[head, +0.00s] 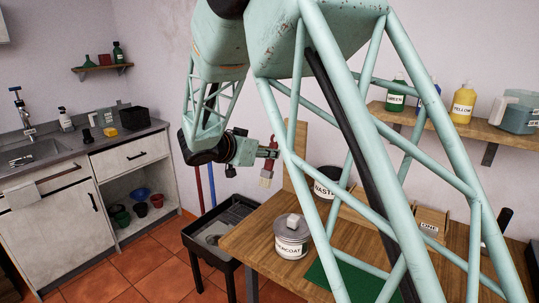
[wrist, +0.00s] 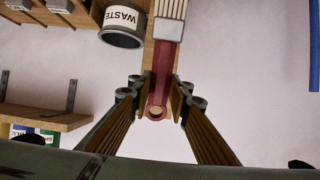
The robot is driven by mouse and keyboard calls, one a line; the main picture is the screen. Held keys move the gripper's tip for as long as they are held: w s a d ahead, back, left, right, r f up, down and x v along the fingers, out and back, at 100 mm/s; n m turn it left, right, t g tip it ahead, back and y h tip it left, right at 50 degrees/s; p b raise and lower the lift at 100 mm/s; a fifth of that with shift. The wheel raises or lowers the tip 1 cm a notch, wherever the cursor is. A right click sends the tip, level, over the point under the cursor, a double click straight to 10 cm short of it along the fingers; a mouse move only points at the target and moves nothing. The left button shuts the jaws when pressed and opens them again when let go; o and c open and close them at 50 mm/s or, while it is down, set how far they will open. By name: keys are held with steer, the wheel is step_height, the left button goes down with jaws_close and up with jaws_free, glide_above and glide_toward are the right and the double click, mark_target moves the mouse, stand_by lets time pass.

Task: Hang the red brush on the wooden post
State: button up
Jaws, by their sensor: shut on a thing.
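The red brush (wrist: 161,75) is held in my gripper (wrist: 156,100), whose two fingers close on both sides of its handle near the holed end. In the wrist view its metal ferrule and pale bristles extend toward the top edge. In the head view my gripper (head: 268,153) is up above the table's left end, and the brush (head: 266,175) hangs bristles down. The wooden post (head: 295,180) stands upright just right of it, partly hidden by my arm. Wood shows through the handle's hole; I cannot tell if it is a peg or the post behind.
A grey tin (head: 292,238) with a block on its lid stands on the wooden table (head: 250,240). A dark WASTE container (head: 327,182) is behind it, also in the wrist view (wrist: 122,25). A black tray stand (head: 222,228) is left of the table. A shelf (head: 450,125) holds paint bottles.

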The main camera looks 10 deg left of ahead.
steer(key=shift+w+d, duration=0.2)
steer(key=shift+w, duration=0.15)
stand_by(0.3)
steer(key=w+d+p, duration=0.2)
steer(key=w+d, duration=0.1)
steer(key=w, duration=0.3)
steer(key=shift+w+d+f+p, duration=0.25)
steer(key=shift+w+d+p, duration=0.05)
steer(key=shift+w, duration=0.1)
stand_by(1.3)
steer(key=shift+w+d+f+b, duration=0.1)
steer(key=shift+w+f+b, duration=0.15)
steer(key=shift+b, duration=0.2)
steer(key=shift+w+d+f+b, duration=0.15)
steer(key=shift+w+d+b, duration=0.2)
steer(key=shift+b, duration=0.5)
steer(key=shift+a, duration=0.1)
steer(key=o, duration=0.9)
